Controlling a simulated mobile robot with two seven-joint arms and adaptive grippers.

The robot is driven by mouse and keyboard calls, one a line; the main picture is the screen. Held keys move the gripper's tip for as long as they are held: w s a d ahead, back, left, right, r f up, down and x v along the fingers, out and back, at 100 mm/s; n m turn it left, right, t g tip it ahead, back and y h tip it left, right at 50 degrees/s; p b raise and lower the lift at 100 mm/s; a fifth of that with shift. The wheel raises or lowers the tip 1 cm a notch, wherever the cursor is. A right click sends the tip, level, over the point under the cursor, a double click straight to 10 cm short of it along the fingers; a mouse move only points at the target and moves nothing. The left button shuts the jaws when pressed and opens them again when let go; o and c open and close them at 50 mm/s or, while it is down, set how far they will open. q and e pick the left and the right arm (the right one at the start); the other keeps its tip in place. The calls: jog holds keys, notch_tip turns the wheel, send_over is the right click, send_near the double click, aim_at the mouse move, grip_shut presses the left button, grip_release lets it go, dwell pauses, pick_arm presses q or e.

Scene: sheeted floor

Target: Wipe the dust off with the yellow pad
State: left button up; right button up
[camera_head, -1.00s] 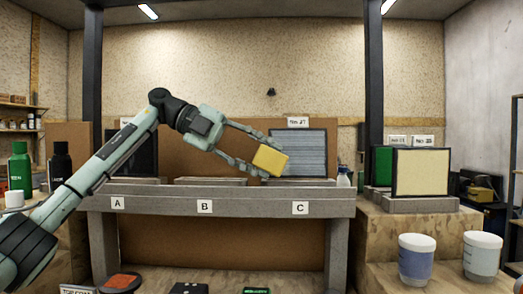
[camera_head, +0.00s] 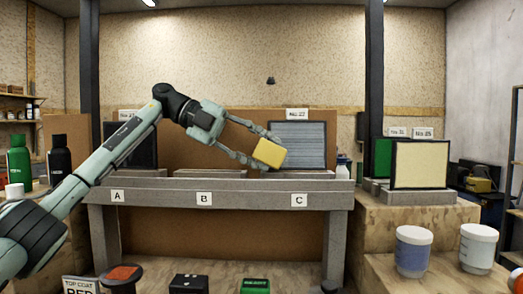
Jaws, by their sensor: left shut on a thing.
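My left gripper (camera_head: 261,147) is shut on the yellow pad (camera_head: 270,153), a small block. It holds the pad in front of the lower left part of a grey, finely striped panel (camera_head: 305,143) labelled No. 27, behind slot C of the grey rack (camera_head: 250,200). I cannot tell whether the pad touches the panel. Dust is too fine to make out. A dark panel (camera_head: 143,146) stands behind slot A, partly hidden by my left arm. Slot B holds no panel. My right gripper is out of view.
A cream panel (camera_head: 420,164) and a green panel (camera_head: 381,160) stand on the right bench. Two lidded tubs (camera_head: 413,251) (camera_head: 478,247) are at front right. Green (camera_head: 19,161) and black (camera_head: 59,158) bottles stand at left. A green-topped box (camera_head: 255,286) and a red-topped disc (camera_head: 122,275) sit below.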

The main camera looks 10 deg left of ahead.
pick_arm(q)
jog(key=shift+w+a+f, duration=0.1)
jog(key=shift+w+a, duration=0.1)
jog(key=shift+w, duration=0.7)
jog(key=shift+d, duration=0.2)
jog(key=shift+w+d, duration=0.25)
jog(key=shift+d, duration=0.65)
jog(key=shift+w+d, duration=0.25)
jog(key=shift+d, duration=0.65)
jog(key=shift+s+a, duration=0.25)
jog(key=shift+a, duration=0.8)
jog(key=shift+s+a, duration=0.25)
jog(key=shift+a, duration=0.75)
